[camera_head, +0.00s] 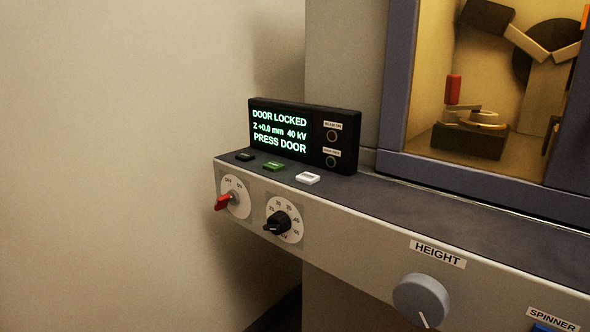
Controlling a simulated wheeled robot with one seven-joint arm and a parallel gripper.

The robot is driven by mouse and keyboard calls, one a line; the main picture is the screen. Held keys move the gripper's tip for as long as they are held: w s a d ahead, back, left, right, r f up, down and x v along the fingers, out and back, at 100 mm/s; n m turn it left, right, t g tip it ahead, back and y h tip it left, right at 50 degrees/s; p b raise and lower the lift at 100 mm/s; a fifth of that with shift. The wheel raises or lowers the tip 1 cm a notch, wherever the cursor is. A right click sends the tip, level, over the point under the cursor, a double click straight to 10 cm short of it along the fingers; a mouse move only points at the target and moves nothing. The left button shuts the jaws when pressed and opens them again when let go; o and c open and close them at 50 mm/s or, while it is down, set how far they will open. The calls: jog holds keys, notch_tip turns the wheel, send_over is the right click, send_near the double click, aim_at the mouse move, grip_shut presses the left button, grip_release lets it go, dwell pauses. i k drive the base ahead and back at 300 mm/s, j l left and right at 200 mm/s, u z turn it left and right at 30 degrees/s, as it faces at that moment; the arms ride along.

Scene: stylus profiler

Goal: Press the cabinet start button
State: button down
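The cabinet's control ledge (400,207) runs from the middle to the right edge. On its top, below the display, are a black button (245,156), a green button (273,166) and a white button (307,178). The lettering on them is too small to read, so I cannot tell by label which is start. The black display box (279,129) stands behind them, reading "DOOR LOCKED", "Z +0.0 mm 40 kV" and "PRESS DOOR". My gripper is not in this view, and nothing covers the buttons.
The ledge front has a red-handled switch (226,202), a black dial knob (278,222), a grey HEIGHT knob (421,300) and a label reading SPINNER (553,319). Two round indicators on the display box look dark. A blue-framed window (397,85) shows equipment inside. The left is bare wall.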

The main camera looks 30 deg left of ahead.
aim_at(272, 166)
jog(key=u, duration=1.65)
